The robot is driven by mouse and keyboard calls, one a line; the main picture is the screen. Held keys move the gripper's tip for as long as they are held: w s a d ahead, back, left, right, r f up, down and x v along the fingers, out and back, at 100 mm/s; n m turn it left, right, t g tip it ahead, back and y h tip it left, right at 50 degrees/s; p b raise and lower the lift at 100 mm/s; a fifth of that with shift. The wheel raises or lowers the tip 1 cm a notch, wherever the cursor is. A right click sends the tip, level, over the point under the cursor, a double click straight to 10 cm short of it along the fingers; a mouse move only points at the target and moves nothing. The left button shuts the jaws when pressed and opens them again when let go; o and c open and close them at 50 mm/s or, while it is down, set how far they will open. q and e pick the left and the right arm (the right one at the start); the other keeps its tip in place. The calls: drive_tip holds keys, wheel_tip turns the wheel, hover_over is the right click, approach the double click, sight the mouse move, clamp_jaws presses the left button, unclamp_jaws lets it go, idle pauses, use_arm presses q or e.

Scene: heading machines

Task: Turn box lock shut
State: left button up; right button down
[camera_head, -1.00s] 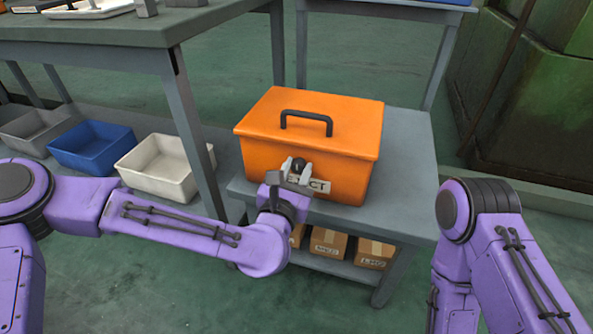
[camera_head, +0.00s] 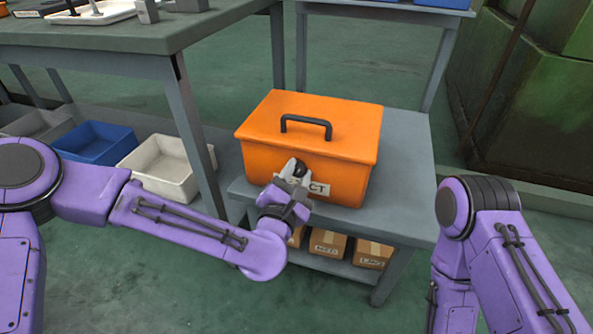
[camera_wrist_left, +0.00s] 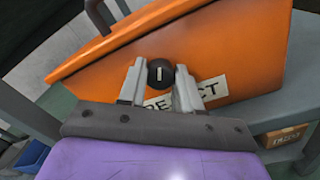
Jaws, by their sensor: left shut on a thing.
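An orange box (camera_head: 345,160) with a dark carrying handle (camera_head: 306,122) stands closed on a small grey table. Its lock, a round black knob (camera_wrist_left: 161,72) with a light line across it, shows on the front face in the left wrist view. A partly covered white label (camera_head: 318,189) sits beside it. My left gripper (camera_head: 293,170) is at the front of the box, its two light fingers on either side of the knob, shut on it; the fingers also show in the wrist view (camera_wrist_left: 158,80). My right gripper is out of view.
The grey table (camera_head: 408,170) has bare room right of the box. Cardboard boxes (camera_head: 328,243) sit on its lower shelf. A larger workbench (camera_head: 120,45) stands at the left, with a white bin (camera_head: 165,170) and a blue bin (camera_head: 95,142) below.

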use_arm(q)
drive_tip(key=m+p, duration=0.2)
drive_tip(key=m, duration=0.4)
drive_tip(key=shift+m, duration=0.3)
drive_tip(key=m+p, duration=0.1)
drive_tip(key=m, duration=0.5)
drive_tip(key=shift+h, duration=0.3)
drive_tip(key=shift+f+p, duration=0.1)
drive_tip(key=shift+p, duration=0.2)
drive_tip(key=o, duration=1)
drive_tip(key=shift+o, duration=0.2)
drive_tip(key=v, duration=1)
drive_tip(key=shift+s, duration=0.25)
drive_tip(key=shift+a, duration=0.1)
